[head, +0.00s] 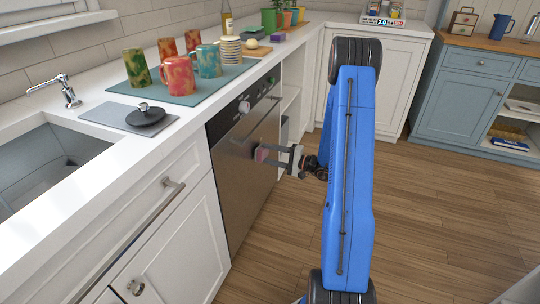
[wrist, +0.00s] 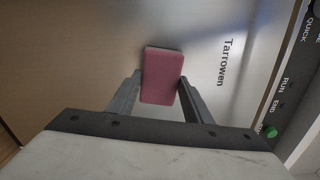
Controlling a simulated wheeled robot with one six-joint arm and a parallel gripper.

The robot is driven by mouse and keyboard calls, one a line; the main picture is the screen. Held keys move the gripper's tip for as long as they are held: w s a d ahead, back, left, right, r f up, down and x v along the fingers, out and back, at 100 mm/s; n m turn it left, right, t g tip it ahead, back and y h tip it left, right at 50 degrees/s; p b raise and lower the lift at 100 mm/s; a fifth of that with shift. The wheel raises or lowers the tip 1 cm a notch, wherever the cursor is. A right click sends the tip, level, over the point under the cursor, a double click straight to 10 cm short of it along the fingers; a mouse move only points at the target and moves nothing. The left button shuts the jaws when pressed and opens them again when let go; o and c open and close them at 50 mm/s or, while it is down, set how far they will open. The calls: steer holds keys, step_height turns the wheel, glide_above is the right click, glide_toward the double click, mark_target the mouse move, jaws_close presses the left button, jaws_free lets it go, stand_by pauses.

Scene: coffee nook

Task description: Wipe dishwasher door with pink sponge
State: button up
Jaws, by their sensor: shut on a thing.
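The pink sponge (wrist: 161,76) is held between the two fingers of my gripper (wrist: 160,92) in the wrist view. In the head view the sponge (head: 261,154) is at the front of the dishwasher door (head: 236,187), at the tip of my gripper (head: 276,158). The door is a shut, brushed steel panel under the counter, and it also fills the wrist view (wrist: 70,75) behind the sponge. The sponge is against or very near the door; I cannot tell if it touches.
The door handle (head: 262,121) and the control strip with knob (head: 244,107) lie above the sponge. Mugs stand on a teal mat (head: 160,97) on the counter. A sink (head: 45,165) is at the left. The wood floor (head: 440,215) is clear.

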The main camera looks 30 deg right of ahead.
steer(key=shift+w+a, duration=0.25)
steer(key=shift+w, duration=0.1)
stand_by(0.3)
steer(key=w+d, duration=0.4)
steer(key=d, duration=0.1)
steer(key=shift+w+d+r, duration=0.15)
steer(key=shift+w+d, duration=0.1)
steer(key=shift+d, duration=0.1)
stand_by(0.6)
